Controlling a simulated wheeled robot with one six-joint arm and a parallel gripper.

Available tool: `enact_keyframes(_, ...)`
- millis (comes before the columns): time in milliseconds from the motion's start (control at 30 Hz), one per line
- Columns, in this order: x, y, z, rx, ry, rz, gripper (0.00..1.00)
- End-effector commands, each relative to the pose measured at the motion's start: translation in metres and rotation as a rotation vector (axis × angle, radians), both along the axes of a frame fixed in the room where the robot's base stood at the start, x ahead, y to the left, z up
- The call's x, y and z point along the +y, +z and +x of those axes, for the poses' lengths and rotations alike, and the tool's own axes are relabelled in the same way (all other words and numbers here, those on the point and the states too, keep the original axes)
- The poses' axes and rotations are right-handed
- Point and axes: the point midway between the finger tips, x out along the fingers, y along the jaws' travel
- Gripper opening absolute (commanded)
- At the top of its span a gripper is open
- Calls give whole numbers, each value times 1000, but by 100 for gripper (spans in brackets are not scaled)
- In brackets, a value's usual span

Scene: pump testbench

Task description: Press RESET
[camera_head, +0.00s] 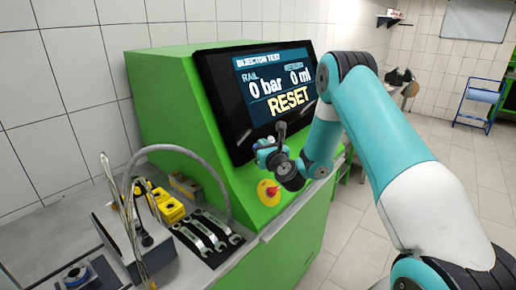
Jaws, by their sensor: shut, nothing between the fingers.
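The black-framed screen (262,95) on the green test bench (160,90) reads "INJECTOR TEST", rail "0 bar" and return "0 ml". The yellow word RESET (289,101) stands along the lower right of the screen. My gripper (282,130) is shut and empty, in front of the lower edge of the screen, just below RESET. Whether its tip touches the screen cannot be told. My turquoise and white arm reaches in from the right.
A red emergency stop knob (271,191) on a yellow plate sits below my gripper. A blue cart (481,97) stands far right; the floor there is clear.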

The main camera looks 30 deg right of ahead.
Motion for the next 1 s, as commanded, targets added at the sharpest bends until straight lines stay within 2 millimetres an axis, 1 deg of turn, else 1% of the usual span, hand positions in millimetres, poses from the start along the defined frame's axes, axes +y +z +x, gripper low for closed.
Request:
enact_keyframes(700,1,-2,2,1,1,0,0)
enact_keyframes(1000,-2,-1,-5,0,0,1,0)
